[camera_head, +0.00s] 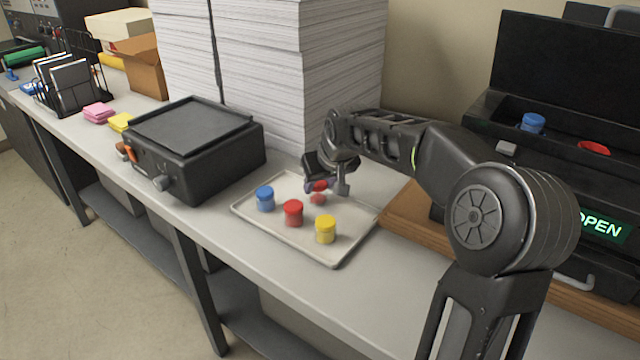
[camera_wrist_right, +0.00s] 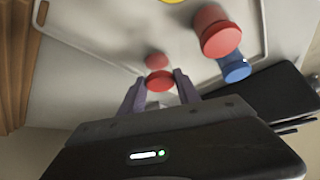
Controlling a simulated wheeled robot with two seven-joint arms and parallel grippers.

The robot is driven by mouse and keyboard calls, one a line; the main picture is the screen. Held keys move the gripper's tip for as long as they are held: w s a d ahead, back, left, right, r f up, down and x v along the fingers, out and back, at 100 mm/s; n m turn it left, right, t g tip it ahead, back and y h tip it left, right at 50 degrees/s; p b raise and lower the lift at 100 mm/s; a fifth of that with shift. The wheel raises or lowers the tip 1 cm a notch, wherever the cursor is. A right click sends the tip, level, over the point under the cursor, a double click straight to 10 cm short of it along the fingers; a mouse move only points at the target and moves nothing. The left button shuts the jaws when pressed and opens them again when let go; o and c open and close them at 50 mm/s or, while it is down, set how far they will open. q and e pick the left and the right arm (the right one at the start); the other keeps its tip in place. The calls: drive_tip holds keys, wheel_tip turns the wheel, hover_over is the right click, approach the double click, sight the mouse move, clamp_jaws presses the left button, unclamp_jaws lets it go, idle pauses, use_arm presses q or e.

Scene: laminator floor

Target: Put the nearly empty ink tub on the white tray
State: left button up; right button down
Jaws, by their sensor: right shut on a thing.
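The white tray (camera_head: 290,237) lies on the bench and holds a full-looking blue tub (camera_head: 265,198), red tub (camera_head: 293,212) and yellow tub (camera_head: 325,229). My right gripper (camera_head: 328,187) is over the tray's far right part, shut on a small red-lidded tub (camera_head: 317,198) that looks mostly clear with a little red. In the right wrist view this tub (camera_wrist_right: 158,80) sits between the fingertips, with the tray (camera_wrist_right: 95,51) behind it. I cannot tell whether it touches the tray. The red tub (camera_wrist_right: 219,35) and blue tub (camera_wrist_right: 234,68) show beside it. My left gripper is not in view.
A black machine (camera_head: 195,150) stands left of the tray, tall paper stacks (camera_head: 270,70) behind it. At right, an open black machine with a lit OPEN sign (camera_head: 600,225) holds a blue tub (camera_head: 532,123) and a red one (camera_head: 594,148). The bench front is clear.

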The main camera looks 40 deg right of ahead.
drive_tip(key=shift+f, duration=0.15)
drive_tip(key=c, duration=0.9)
unclamp_jaws()
drive_tip(key=shift+o, duration=0.2)
drive_tip(key=shift+s+r, duration=0.1)
drive_tip(key=shift+r, duration=0.25)
drive_tip(key=v, duration=1.1)
drive_tip(key=shift+r, duration=0.2)
drive_tip(key=shift+s, duration=0.15)
